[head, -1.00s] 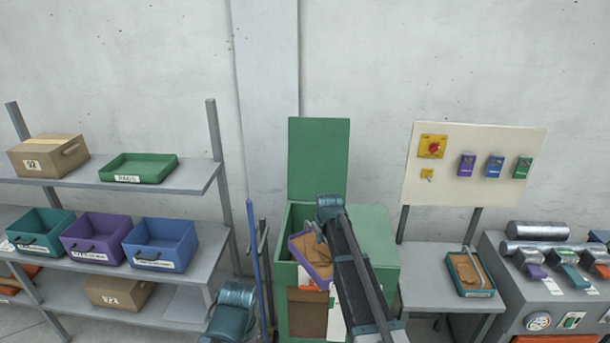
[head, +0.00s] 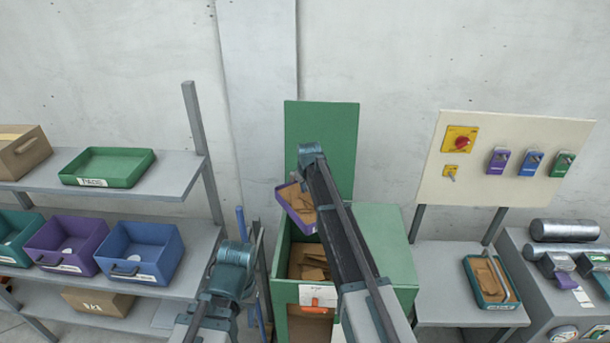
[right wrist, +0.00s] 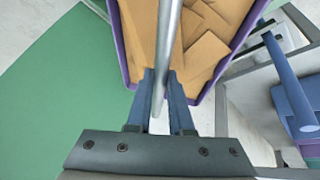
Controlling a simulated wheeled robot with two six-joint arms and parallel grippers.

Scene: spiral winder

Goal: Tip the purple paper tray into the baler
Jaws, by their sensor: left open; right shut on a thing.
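The purple paper tray (head: 283,202) holds brown paper pieces (head: 300,203) and is tilted above the open baler. My right gripper (head: 309,160) is shut on its grey bar handle. The right wrist view shows the gripper (right wrist: 161,85) around this handle (right wrist: 167,45), with brown paper (right wrist: 212,40) inside the tray's purple rim (right wrist: 237,40). My right arm hides part of the tray. The green baler (head: 385,245) has its lid (head: 335,120) standing up, and brown paper (head: 303,262) lies inside. My left gripper (head: 232,255) is open and empty, left of the baler.
A grey shelf (head: 170,185) at left carries a green tray (head: 108,167), a purple bin (head: 65,240), a blue bin (head: 140,250) and cardboard boxes. To the right, a small table (head: 440,300) holds another paper tray (head: 490,282) below a switch panel (head: 500,150).

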